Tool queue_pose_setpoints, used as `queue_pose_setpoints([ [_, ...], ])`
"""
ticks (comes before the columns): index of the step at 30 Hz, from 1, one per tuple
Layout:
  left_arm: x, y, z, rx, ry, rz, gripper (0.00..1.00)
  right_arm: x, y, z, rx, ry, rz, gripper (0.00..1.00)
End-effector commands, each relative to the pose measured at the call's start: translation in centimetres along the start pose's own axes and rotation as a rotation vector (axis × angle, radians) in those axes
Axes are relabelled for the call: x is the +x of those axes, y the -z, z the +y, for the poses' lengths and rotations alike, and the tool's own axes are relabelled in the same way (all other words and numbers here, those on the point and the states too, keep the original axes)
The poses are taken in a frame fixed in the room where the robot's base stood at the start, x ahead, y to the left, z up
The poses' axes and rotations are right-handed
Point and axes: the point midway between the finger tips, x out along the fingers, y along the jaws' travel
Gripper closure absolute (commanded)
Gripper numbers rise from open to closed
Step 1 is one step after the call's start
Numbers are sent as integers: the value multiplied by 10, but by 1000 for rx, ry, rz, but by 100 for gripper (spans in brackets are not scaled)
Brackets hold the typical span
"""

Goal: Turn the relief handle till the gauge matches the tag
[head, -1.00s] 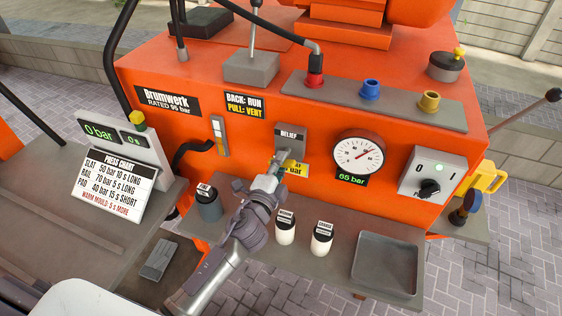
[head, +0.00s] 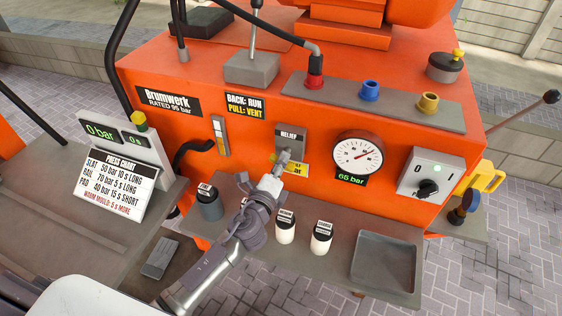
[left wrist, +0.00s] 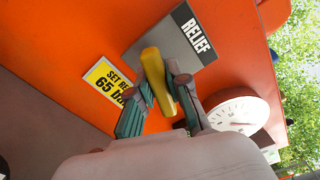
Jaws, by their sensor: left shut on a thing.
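My left gripper (head: 281,164) is shut on the relief handle, below the grey RELIEF plate (head: 291,138) on the orange machine. In the left wrist view the handle (left wrist: 153,72) is a yellow bar between the two fingers. The yellow tag (head: 298,169) is partly covered by my gripper in the head view; in the left wrist view the tag (left wrist: 107,82) shows "65" with its right end hidden. The round white gauge (head: 358,153) stands to the right, and its green readout (head: 351,177) shows 65 bar. My right gripper is not in view.
A shelf below holds a dark canister (head: 209,203), two white bottles (head: 285,229) (head: 321,238) and a grey tray (head: 386,264). A switch box (head: 432,178) is right of the gauge. A press chart (head: 110,181) stands at left.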

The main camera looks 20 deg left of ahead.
Motion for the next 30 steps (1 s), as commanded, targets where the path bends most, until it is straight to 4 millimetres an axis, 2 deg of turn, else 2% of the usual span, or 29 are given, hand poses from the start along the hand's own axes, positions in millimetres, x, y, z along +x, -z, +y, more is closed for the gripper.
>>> queue_pose_setpoints([
  [12,0,1,1,5,-2,2,100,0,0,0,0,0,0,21],
  [13,0,1,1,5,-2,2,79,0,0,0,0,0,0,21],
  [17,0,1,1,4,-2,1,58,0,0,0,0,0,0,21],
  [26,-1,0,0,4,-1,1,58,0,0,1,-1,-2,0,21],
  [30,-14,1,1,4,-2,1,58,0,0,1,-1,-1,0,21],
])
